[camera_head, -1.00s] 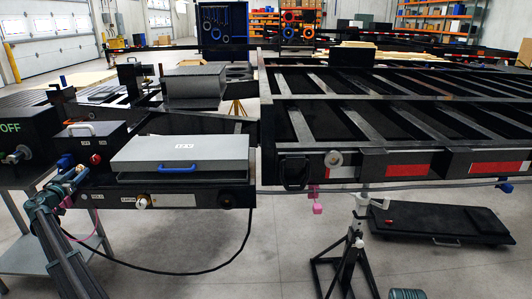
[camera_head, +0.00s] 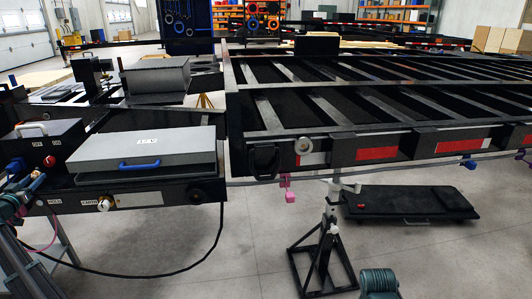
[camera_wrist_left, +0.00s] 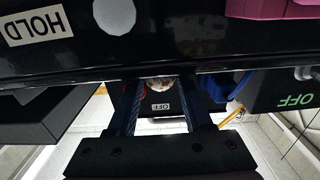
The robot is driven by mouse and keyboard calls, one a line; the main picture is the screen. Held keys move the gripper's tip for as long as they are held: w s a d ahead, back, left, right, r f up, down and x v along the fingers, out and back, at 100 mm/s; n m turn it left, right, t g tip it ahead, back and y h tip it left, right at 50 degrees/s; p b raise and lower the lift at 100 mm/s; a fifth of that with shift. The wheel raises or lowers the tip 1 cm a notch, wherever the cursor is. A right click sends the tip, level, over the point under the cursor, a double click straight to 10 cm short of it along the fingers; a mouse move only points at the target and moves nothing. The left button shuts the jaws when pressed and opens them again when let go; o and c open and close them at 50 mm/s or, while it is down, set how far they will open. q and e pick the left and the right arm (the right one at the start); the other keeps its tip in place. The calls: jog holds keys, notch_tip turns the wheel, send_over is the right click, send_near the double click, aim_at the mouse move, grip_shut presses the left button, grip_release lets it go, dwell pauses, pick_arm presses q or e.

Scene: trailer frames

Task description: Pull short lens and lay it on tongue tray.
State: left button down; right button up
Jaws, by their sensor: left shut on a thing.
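My left gripper (camera_head: 34,182) is at the left edge of the head view, beside the black front panel near the HOLD label. In the left wrist view, its fingers (camera_wrist_left: 160,88) are close together on a small pale round piece (camera_wrist_left: 160,83), mostly hidden; I cannot tell whether it is the short lens. A white round disc (camera_wrist_left: 113,15) is on the dark panel beside the HOLD label (camera_wrist_left: 36,25). A round knob (camera_head: 105,203) is on the front panel in the head view. I cannot clearly identify the tongue tray.
A grey lid (camera_head: 170,146) with a blue handle tops the box above the front panel. A black box (camera_head: 40,150) stands at left. The trailer frame (camera_head: 330,150) fills the right. A jack stand (camera_head: 328,230) and black creeper (camera_head: 415,203) are on the floor. A black cable hangs below the panel.

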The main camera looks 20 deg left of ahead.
aim_at(33, 177)
pick_arm(q)
jog(key=shift+f, duration=0.15)
jog(key=shift+c, duration=1.2)
grip_release()
jog(key=shift+o, duration=0.3)
jog(key=shift+o, duration=0.9)
jog(key=shift+s+d, duration=0.1)
jog(key=shift+s+d+r+p, duration=0.2)
jog(key=shift+s+d, duration=0.25)
jog(key=shift+s, duration=0.2)
jog(key=shift+s+d+r+p, duration=0.2)
jog(key=shift+s+d, duration=0.2)
jog(key=shift+s, duration=0.25)
jog(key=shift+s+d+r+p, duration=0.2)
jog(key=shift+s+d, duration=0.25)
jog(key=shift+s, duration=0.2)
